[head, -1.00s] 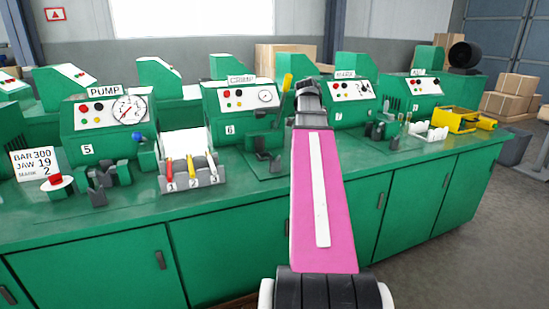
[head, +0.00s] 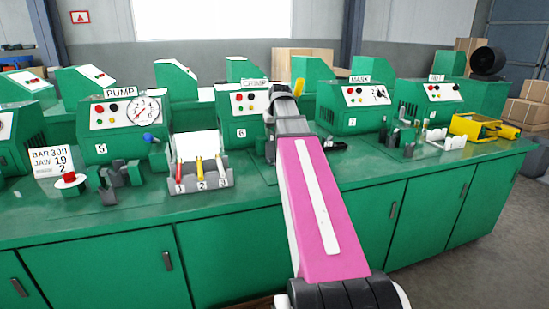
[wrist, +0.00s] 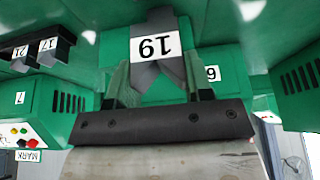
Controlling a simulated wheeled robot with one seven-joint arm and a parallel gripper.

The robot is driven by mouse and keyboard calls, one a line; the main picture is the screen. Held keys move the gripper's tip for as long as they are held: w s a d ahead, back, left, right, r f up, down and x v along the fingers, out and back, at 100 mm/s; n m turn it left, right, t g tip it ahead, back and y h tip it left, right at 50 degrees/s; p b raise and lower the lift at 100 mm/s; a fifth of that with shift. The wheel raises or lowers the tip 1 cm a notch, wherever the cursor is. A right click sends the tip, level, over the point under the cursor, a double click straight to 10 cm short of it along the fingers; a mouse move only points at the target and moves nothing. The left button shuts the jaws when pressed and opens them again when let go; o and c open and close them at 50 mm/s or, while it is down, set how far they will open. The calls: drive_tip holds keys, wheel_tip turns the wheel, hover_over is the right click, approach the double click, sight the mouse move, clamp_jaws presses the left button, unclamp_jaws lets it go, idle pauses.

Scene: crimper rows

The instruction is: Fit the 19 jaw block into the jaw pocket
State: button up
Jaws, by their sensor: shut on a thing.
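The 19 jaw block (wrist: 173,72), dark grey with a white label reading 19 upside down, shows at the top middle of the wrist view. My gripper (wrist: 156,80) is shut on it, one finger at each side. In the head view my pink arm reaches to the crimp machine (head: 240,130), numbered 6, and its wrist covers that machine's right part. The same machine's green face with its 6 label shows behind the block in the wrist view (wrist: 222,88).
In the wrist view, blocks labelled 17 (wrist: 52,55) and 21 (wrist: 22,62) hang at upper left, beside the mark machine (wrist: 45,115). A holder with levers (head: 203,180) stands left of my arm. A sign (head: 50,161) reads bar 300, jaw 19, mark 2. Bare bench top (head: 240,192) lies in front.

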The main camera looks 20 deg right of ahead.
drive_tip(key=shift+f, duration=4.5)
drive_tip(key=shift+f, duration=0.1)
drive_tip(key=o, duration=1.3)
drive_tip(key=v, duration=1.2)
drive_tip(key=shift+s, duration=0.15)
